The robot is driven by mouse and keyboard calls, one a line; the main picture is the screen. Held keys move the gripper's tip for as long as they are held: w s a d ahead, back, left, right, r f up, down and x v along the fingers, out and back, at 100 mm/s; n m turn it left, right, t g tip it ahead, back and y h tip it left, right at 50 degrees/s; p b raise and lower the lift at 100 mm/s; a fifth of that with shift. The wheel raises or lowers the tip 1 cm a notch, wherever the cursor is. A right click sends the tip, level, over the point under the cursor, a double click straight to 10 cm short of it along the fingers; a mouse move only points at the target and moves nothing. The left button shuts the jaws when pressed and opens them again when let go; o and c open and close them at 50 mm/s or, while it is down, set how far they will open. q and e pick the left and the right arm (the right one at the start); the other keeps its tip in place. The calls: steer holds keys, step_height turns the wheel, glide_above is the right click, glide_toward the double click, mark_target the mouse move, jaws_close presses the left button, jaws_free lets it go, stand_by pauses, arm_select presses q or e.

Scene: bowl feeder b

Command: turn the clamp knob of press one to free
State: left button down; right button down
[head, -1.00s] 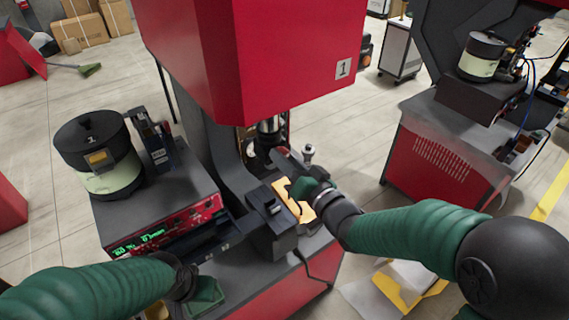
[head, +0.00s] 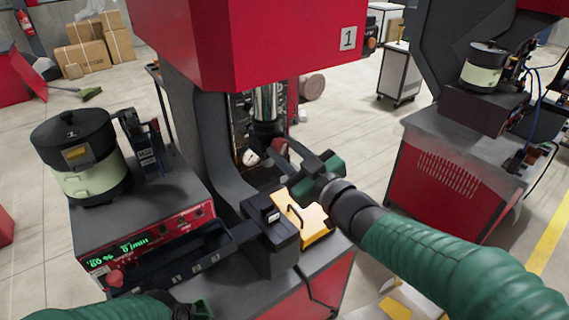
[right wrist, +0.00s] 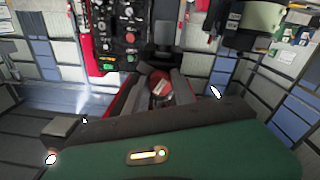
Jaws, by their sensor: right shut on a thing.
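Press one (head: 250,45) has a red head with a "1" label and stands in the middle of the head view. My right gripper (head: 281,149) is at the press column, below the red head. It is shut on a small red knob (head: 277,144). In the right wrist view the round red knob (right wrist: 159,84) sits between the two grey fingers, which hide its sides. I cannot read its turn setting. My left gripper (head: 190,304) shows only in part at the bottom edge of the head view, and its jaws cannot be made out.
A bowl feeder (head: 85,160) stands on the left of the bench, above a control box with a green display (head: 130,245). A yellow block (head: 303,222) with a black handle lies below my right gripper. A second press (head: 455,170) stands at the right. Floor between is clear.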

steer(key=n+b, duration=0.2)
steer(key=n, duration=0.1)
steer(key=shift+f+n+b, duration=0.15)
steer(key=shift+n+b, duration=0.15)
steer(key=shift+b, duration=0.1)
steer(key=shift+n+b, duration=0.75)
steer(key=shift+n, duration=0.25)
steer(key=c, duration=1.1)
jaws_free()
steer(key=shift+s+r, duration=0.1)
steer(key=shift+r, duration=0.1)
steer(key=shift+o, duration=0.2)
